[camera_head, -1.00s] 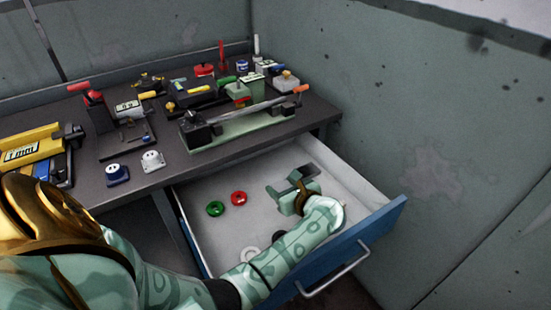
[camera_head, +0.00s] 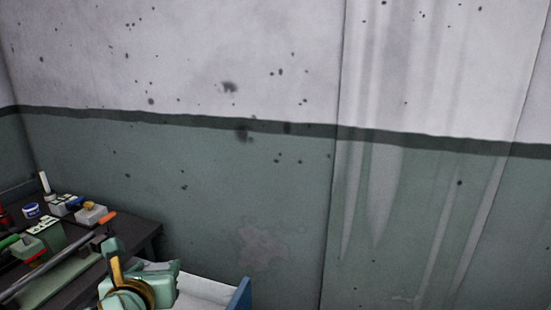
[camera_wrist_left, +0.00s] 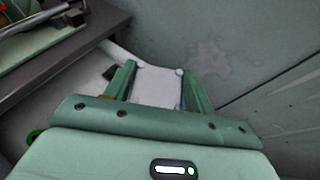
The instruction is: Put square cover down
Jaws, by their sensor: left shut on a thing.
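A flat, pale square cover (camera_wrist_left: 157,90) sits between the two green fingers of my left gripper (camera_wrist_left: 158,78) in the left wrist view. The fingers are shut on it from both sides. In the head view my left gripper (camera_head: 138,268) is low at the left, in front of the bench corner and over the open drawer. The cover cannot be told apart clearly there. My right gripper is in neither view.
The open drawer (camera_head: 205,290) has a pale inside and a blue front (camera_head: 240,294). A green ring (camera_wrist_left: 34,135) shows at the left of the wrist view. The dark bench (camera_head: 143,230) holds several tools. A wall (camera_head: 240,190) stands behind.

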